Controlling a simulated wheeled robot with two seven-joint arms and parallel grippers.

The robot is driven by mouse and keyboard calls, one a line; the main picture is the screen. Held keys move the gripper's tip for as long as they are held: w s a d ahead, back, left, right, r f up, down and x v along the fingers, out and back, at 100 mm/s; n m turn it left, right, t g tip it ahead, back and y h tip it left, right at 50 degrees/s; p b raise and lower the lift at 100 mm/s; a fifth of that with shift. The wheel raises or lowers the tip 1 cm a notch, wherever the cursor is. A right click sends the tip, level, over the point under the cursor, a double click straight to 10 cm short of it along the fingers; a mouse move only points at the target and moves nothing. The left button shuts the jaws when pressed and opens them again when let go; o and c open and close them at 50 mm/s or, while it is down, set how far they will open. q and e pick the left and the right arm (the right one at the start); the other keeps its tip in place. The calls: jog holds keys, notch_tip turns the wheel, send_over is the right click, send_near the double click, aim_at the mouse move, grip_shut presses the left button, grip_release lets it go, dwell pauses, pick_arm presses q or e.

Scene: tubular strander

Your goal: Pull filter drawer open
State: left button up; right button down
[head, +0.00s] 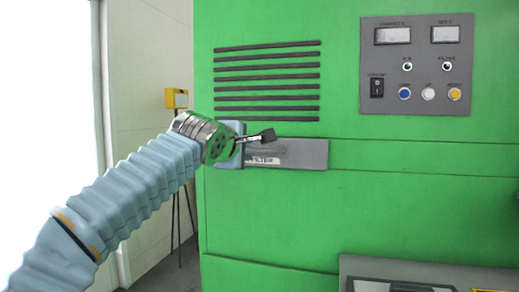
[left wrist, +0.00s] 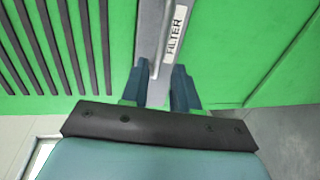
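The filter drawer (head: 312,154) is a grey front panel with a white FILTER label, set in the green machine below the vent slats. It looks closed. In the left wrist view the drawer front (left wrist: 184,10) runs up the middle with its label, and a grey bar handle (left wrist: 154,66) stands out from it. My left gripper (head: 264,137) is at the drawer's left part, partly covering it. In the left wrist view my left gripper (left wrist: 160,86) has its two fingers apart, with the handle's near end between them; I see no firm grip. My right gripper is out of view.
A control panel (head: 416,64) with meters and buttons is at the upper right. Dark vent slats (head: 267,76) lie above the drawer. A grey panel (head: 430,274) shows at the lower right. A yellow box on a stand (head: 177,99) is behind my left arm.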

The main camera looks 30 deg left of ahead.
aim_at(253, 151)
pick_arm(q)
jog(key=p+x, duration=0.1)
jog(key=x, duration=0.7)
jog(key=shift+p, duration=0.4)
grip_shut()
